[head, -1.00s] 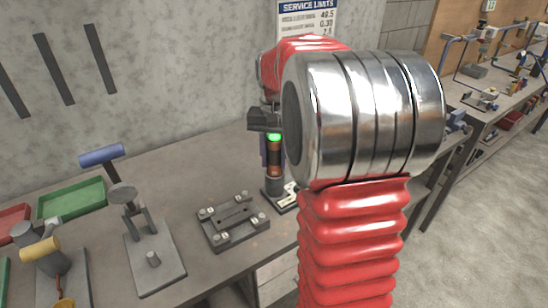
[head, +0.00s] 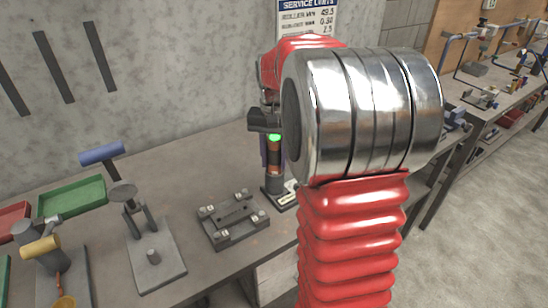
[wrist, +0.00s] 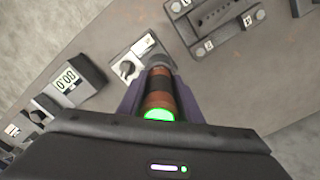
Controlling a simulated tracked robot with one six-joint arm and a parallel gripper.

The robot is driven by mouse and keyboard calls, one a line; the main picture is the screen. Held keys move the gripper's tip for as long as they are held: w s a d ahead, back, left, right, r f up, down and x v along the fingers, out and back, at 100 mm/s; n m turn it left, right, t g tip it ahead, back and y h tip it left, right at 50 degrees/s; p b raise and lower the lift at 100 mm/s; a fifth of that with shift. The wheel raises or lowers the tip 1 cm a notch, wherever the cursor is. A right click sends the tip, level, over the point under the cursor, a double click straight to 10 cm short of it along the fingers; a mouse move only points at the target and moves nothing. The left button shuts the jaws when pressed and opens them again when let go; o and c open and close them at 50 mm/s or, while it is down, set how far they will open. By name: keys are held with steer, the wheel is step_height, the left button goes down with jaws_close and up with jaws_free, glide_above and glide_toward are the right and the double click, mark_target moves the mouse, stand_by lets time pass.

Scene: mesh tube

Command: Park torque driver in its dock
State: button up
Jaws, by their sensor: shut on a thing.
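The torque driver (head: 274,157) is a copper-brown upright cylinder with a glowing green ring at its top. It also shows in the wrist view (wrist: 158,92), foreshortened from above. My gripper (wrist: 158,84) is shut on it, with a dark purple finger on each side. In the head view my gripper (head: 266,150) is partly hidden behind my wrist. Below the driver is a dark base with a white label (head: 290,192), which looks like the dock; a light plate with a round dark knob (wrist: 128,68) lies there in the wrist view. I cannot tell whether the driver's grey lower end is seated.
A dark fixture plate with corner blocks (head: 233,218) lies just left of the driver. Further left are a grey stand (head: 152,257), a green tray (head: 72,197) and a blue-handled tool (head: 102,155). A boxy digital display (wrist: 70,80) is near the dock.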

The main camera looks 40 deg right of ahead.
steer(key=o, duration=1.4)
steer(key=shift+c, duration=0.2)
step_height(320, 180, up, 14)
steer(key=shift+f, duration=0.15)
